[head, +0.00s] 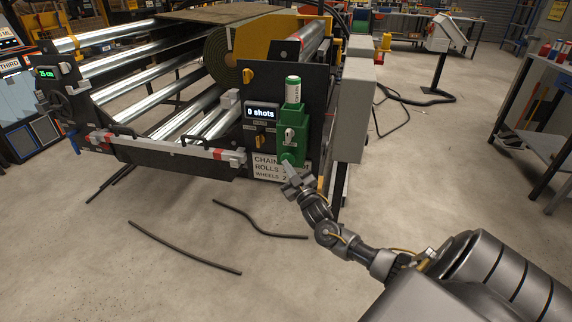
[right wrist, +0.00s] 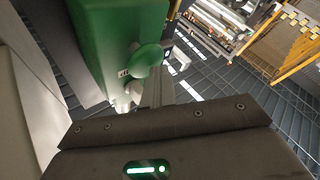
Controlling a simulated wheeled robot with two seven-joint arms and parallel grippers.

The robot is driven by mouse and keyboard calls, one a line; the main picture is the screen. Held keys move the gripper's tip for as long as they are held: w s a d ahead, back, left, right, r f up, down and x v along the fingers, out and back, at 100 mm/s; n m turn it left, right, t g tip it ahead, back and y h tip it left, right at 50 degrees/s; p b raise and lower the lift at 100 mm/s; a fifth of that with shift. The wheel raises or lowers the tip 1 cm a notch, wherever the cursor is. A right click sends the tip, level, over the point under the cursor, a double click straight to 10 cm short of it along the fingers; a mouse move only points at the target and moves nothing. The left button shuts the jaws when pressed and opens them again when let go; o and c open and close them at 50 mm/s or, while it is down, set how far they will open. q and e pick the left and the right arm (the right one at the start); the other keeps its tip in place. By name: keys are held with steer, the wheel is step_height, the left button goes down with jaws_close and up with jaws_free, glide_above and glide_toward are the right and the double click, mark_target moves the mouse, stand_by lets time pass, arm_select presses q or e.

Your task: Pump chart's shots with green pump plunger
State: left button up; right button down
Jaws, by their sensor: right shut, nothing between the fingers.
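The green pump (head: 291,135) is mounted on the front of the roll machine, with a white and green cartridge (head: 293,91) standing on top. A display (head: 262,113) beside it reads "0 shots". The white chart (head: 266,172) below lists CHAIN, ROLLS and WHEELS; my right gripper and the pump's lower end hide part of its numbers. My right gripper (head: 287,165) is shut and empty, its tip at the pump's lower end. In the right wrist view the green pump body (right wrist: 115,45) and a rounded green plunger knob (right wrist: 147,56) are close to the fingers; contact is unclear.
The machine's silver rollers (head: 150,85) and a turf roll (head: 222,55) are to the left. A grey cabinet (head: 354,110) stands just right of the pump. Dark rods (head: 185,248) lie on the floor. A bench (head: 545,130) is at the right.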

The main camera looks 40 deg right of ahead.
steer(key=shift+w+d, duration=0.25)
steer(key=shift+d, duration=0.2)
stand_by(0.3)
steer(key=shift+s+a+r, duration=0.1)
stand_by(0.3)
steer(key=s+a+p, duration=0.1)
steer(key=a+p, duration=0.1)
steer(key=shift+s+a+f, duration=0.2)
steer(key=shift+s+a, duration=0.1)
steer(key=shift+s, duration=0.05)
stand_by(0.4)
